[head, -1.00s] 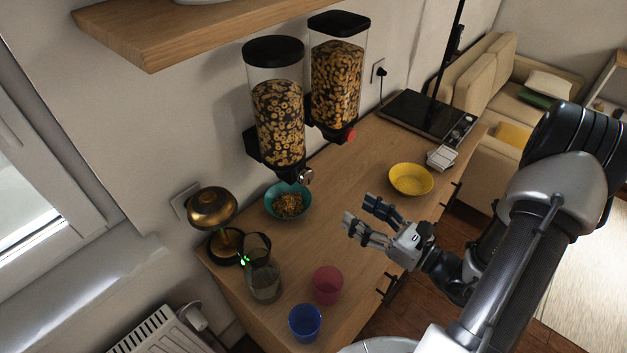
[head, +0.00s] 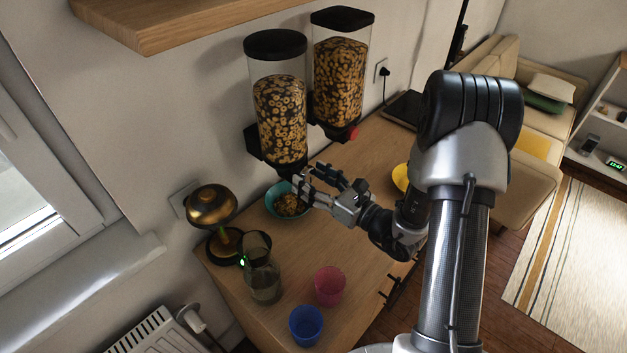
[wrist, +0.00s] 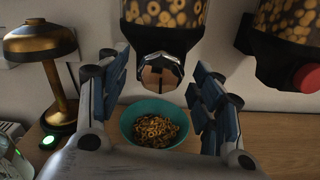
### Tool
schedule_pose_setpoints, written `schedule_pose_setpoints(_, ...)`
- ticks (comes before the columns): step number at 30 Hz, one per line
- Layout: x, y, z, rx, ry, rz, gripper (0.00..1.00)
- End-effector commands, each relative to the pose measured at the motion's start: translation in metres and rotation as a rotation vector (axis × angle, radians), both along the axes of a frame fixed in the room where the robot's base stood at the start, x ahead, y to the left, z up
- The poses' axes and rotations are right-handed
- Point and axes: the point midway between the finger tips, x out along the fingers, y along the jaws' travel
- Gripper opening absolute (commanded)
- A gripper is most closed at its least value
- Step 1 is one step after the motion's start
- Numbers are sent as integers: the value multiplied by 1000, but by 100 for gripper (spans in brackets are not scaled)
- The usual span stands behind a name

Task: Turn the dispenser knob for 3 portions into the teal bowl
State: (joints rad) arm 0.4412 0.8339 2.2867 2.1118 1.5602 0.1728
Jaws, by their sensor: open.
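The teal bowl (head: 276,206) stands on the counter below the left cereal dispenser (head: 278,110) and holds ring cereal. It also shows in the wrist view (wrist: 128,122), between and beyond my fingers. The left dispenser's shiny metal knob (wrist: 160,68) faces the wrist camera, near the top between my fingers. My gripper (head: 318,190) is open, with its fingertips close to that knob. In the head view the fingers hide the knob, and in the wrist view they stand on either side of it. I cannot tell whether they touch it.
The second dispenser (head: 339,75), with a red knob (wrist: 306,77), is at the right. A brass lamp (head: 211,205), glass carafe (head: 263,281), pink cup (head: 330,285) and blue cup (head: 306,324) stand left and front. A yellow bowl (head: 401,177) is partly behind my arm.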

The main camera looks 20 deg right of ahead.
Motion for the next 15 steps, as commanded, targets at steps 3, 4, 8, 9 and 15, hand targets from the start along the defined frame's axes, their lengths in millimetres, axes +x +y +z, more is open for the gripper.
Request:
schedule_pose_setpoints(3, 0, 0, 0, 0, 0, 0, 60)
schedule_pose_setpoints(4, 0, 0, 0, 0, 0, 0, 60)
schedule_pose_setpoints(8, 0, 0, 0, 0, 0, 0, 54)
schedule_pose_setpoints(9, 0, 0, 0, 0, 0, 0, 51)
schedule_pose_setpoints(15, 0, 0, 0, 0, 0, 0, 38)
